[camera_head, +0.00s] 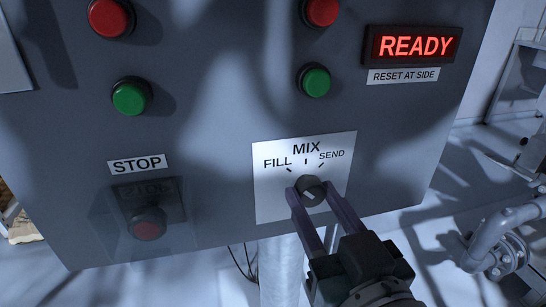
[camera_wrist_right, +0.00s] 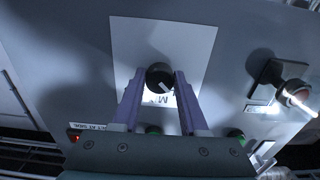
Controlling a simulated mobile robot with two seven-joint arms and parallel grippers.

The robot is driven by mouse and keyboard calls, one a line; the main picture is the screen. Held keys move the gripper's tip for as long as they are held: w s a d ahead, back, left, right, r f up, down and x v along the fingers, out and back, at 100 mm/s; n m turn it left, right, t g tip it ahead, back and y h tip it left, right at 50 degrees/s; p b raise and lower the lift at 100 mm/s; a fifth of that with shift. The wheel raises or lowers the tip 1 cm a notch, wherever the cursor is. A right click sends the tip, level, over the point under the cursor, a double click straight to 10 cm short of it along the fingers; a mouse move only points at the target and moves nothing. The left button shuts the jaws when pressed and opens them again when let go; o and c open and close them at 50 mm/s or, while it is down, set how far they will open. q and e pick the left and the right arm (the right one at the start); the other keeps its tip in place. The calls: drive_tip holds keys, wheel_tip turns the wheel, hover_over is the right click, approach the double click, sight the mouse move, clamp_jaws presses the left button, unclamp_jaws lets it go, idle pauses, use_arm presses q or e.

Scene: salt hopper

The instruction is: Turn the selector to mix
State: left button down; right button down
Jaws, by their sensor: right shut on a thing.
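The selector (camera_head: 312,188) is a dark round knob with a white mark, on a white plate (camera_head: 262,205) labelled FILL, MIX and SEND. Which label the mark points to is hard to tell. My right gripper (camera_head: 306,194) comes up from below, with its two purple fingers shut on the knob's sides. In the right wrist view, the knob (camera_wrist_right: 159,77) sits between the fingertips, with the labels upside down and partly hidden by the fingers. My left gripper is not in view.
Red (camera_head: 109,17) and green (camera_head: 130,97) buttons sit on the grey panel. A red STOP button (camera_head: 147,228) sits under a clear cover at lower left. A lit READY display (camera_head: 414,45) is at upper right. Pipes (camera_head: 492,240) stand at the right, beyond the panel.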

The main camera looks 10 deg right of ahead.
drive_tip(key=shift+m, duration=0.4)
drive_tip(key=m, duration=0.3)
drive_tip(key=shift+m+p, duration=0.3)
drive_tip(key=shift+m, duration=2.2)
drive_tip(key=shift+c, duration=2.2)
unclamp_jaws()
drive_tip(key=shift+s, duration=0.1)
